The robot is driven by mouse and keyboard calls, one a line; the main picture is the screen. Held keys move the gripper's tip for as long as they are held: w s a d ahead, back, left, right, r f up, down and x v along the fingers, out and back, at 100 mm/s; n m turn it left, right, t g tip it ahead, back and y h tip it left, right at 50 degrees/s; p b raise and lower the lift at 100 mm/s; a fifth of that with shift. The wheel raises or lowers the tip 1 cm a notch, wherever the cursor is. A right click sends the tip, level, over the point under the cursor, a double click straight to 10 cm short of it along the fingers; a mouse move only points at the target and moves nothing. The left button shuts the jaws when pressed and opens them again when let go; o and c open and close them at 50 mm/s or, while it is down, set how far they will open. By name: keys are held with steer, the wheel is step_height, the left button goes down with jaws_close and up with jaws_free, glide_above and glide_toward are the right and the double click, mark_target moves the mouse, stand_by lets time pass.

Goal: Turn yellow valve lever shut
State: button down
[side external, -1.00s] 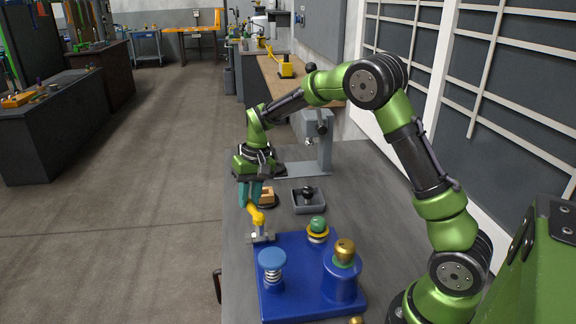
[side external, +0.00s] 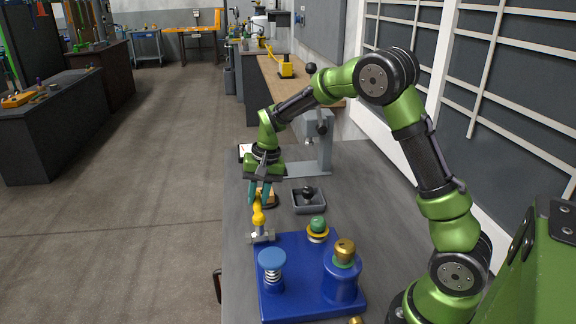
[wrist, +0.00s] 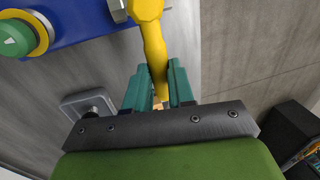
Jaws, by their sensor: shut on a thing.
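The yellow valve lever (side external: 258,214) stands up from a silver valve body (side external: 262,238) at the far left corner of the blue base. My gripper (side external: 260,199) reaches down to the lever's free end with teal fingers, tilted. In the wrist view the lever (wrist: 152,45) runs down between the two fingers (wrist: 160,88), which are shut on its narrow end. The valve body (wrist: 118,9) is partly cut off at the top of that view.
The blue base (side external: 300,306) carries a blue-topped spring button (side external: 271,258), a gold-topped blue post (side external: 343,280) and a green button (side external: 317,225). A grey tray (side external: 309,207) with a black knob sits right of my gripper. A grey stand (side external: 318,150) rises behind.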

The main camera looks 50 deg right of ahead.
steer(key=shift+r, duration=0.1)
steer(key=c, duration=1)
jaws_free()
steer(key=shift+o, duration=0.2)
step_height(320, 180, up, 16)
steer(key=s+d, duration=0.2)
steer(key=shift+s+d+r, duration=0.15)
steer(key=shift+s+r, duration=0.05)
steer(key=shift+s, duration=0.05)
steer(key=s+a+f+n+t, duration=0.1)
steer(key=s+a, duration=0.4)
steer(key=s, duration=0.5)
steer(key=s+a+f+n+t, duration=0.1)
steer(key=s+a+n+t, duration=0.3)
steer(key=s, duration=0.6)
steer(key=shift+s+a+t, duration=0.2)
steer(key=shift+a+t, duration=0.1)
steer(key=shift+a, duration=0.35)
